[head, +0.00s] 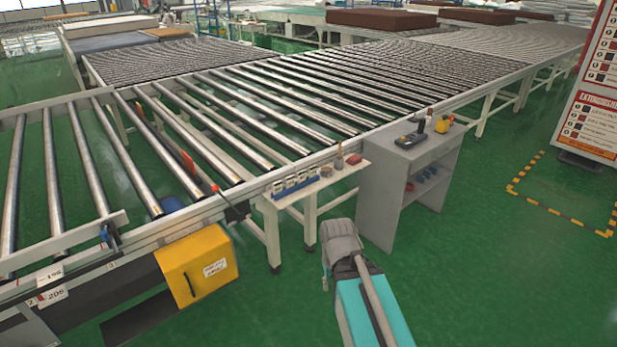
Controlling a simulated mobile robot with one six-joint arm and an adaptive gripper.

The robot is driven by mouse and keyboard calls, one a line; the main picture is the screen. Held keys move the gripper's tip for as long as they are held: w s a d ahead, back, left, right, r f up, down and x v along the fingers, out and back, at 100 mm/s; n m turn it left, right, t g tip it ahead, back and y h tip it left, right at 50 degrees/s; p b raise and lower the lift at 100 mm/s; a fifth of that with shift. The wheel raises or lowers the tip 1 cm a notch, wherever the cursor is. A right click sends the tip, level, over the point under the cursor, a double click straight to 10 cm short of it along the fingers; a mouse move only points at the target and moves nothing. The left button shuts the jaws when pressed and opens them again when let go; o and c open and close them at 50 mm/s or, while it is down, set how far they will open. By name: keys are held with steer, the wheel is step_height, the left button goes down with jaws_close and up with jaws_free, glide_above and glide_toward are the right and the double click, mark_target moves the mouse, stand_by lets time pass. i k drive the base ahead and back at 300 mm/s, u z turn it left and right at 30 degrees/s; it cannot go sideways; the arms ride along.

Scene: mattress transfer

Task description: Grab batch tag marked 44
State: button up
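A blue rack (297,189) holds several white tags (290,182) in a row. It stands on a narrow white ledge (325,184) along the near side of the roller conveyor. The tags carry dark marks, but they are too small to read, so I cannot tell which one is 44. My teal and grey arm rises from the bottom edge, and its grey joint ends in front of the ledge, below and right of the rack. No gripper fingers can be made out, and nothing of mine touches the tags.
Small items, including a red block (354,159), lie right of the rack. A grey cabinet (391,200) with a dark handheld device (411,138) on top stands beside the ledge. A yellow box (197,265) hangs left under the conveyor (240,185). Green floor is open at right.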

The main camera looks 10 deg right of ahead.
mark_target(276, 186)
steer(key=k, duration=1.3)
steer(key=u, duration=0.35)
steer(key=i, duration=0.75)
steer(key=u, duration=0.85)
steer(key=i, duration=1.5)
steer(key=u, duration=0.05)
